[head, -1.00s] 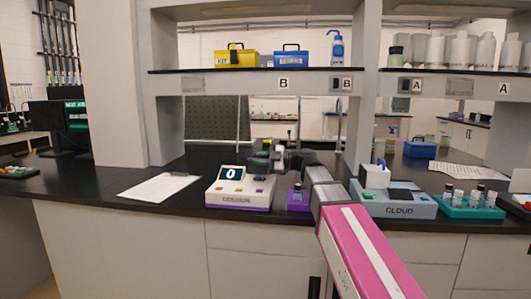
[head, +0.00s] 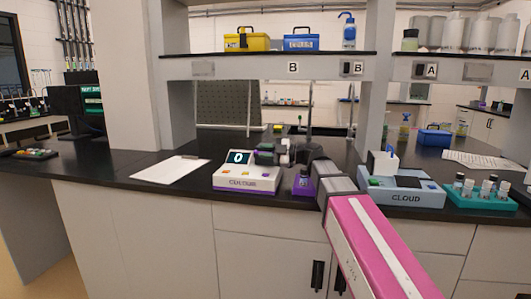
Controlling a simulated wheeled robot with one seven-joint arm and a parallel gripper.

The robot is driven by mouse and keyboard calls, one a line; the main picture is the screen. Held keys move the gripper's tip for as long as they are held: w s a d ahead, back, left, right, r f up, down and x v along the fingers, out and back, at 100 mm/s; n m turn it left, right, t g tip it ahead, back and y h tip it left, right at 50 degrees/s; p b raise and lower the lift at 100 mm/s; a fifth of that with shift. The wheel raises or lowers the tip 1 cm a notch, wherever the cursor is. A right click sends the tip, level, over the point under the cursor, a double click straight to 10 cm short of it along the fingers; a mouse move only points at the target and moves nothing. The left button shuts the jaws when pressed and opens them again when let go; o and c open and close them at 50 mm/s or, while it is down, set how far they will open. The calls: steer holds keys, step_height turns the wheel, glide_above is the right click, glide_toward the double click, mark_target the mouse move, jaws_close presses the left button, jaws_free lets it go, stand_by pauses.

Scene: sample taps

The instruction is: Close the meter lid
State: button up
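The COLOUR meter (head: 247,179), white with a purple base and a dark display reading 0, stands on the black bench left of centre. My gripper (head: 268,153) is at the right rear of its top, close over it. The gripper is small and partly turned away, so its fingers cannot be told open or shut. The meter's lid is not clearly seen; my gripper covers that part. My pink arm crosses the front between the two meters.
A small purple block with a dark-capped vial (head: 303,182) stands right of the COLOUR meter, close to my arm. A teal rack (head: 480,195) of several vials stands at the right. A clipboard (head: 171,169) lies at the left. A shelf (head: 280,66) runs above the bench.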

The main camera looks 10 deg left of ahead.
steer(key=shift+o, duration=1)
steer(key=shift+w+f, duration=0.1)
steer(key=shift+w, duration=0.3)
steer(key=shift+r, duration=0.55)
steer(key=r, duration=0.1)
steer(key=s+r, duration=0.1)
steer(key=r, duration=0.1)
steer(key=shift+a+r, duration=0.1)
steer(key=shift+r, duration=0.2)
steer(key=s+a+r, duration=0.5)
steer(key=s+r, duration=0.1)
steer(key=s, duration=0.3)
steer(key=shift+s+a+r, duration=0.2)
steer(key=shift+s+r, duration=0.05)
steer(key=shift+s, duration=0.05)
